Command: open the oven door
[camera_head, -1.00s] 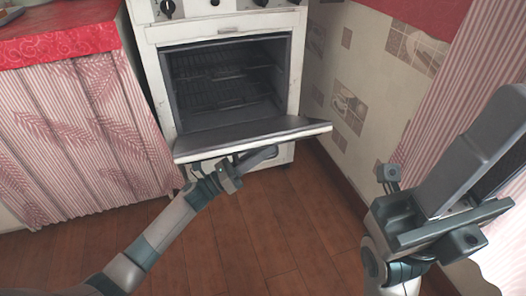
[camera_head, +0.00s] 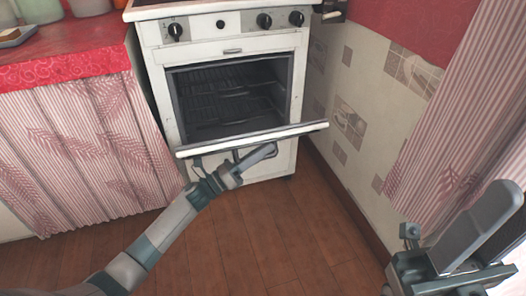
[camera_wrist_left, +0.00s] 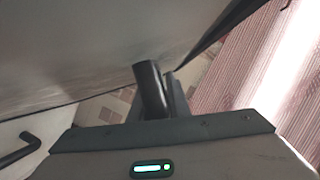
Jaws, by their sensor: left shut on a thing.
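The white oven (camera_head: 235,45) stands at the back centre. Its door (camera_head: 250,139) is folded down and well open, showing the dark cavity (camera_head: 225,95) with racks. My left gripper (camera_head: 262,155) is below the door's front edge, at its underside. It is shut, apparently on the door handle, which is mostly hidden in the head view. In the left wrist view the pale door surface (camera_wrist_left: 90,50) fills the upper left, and dark fingers (camera_wrist_left: 155,90) reach up towards it. My right gripper (camera_head: 480,235) is at the lower right, away from the oven; its finger gap is unclear.
A counter with a red oilcloth (camera_head: 65,55) and a striped curtain (camera_head: 85,150) stands left of the oven. A tiled wall (camera_head: 355,120) and another striped curtain (camera_head: 450,130) are on the right. The brown floor (camera_head: 270,230) in front is clear.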

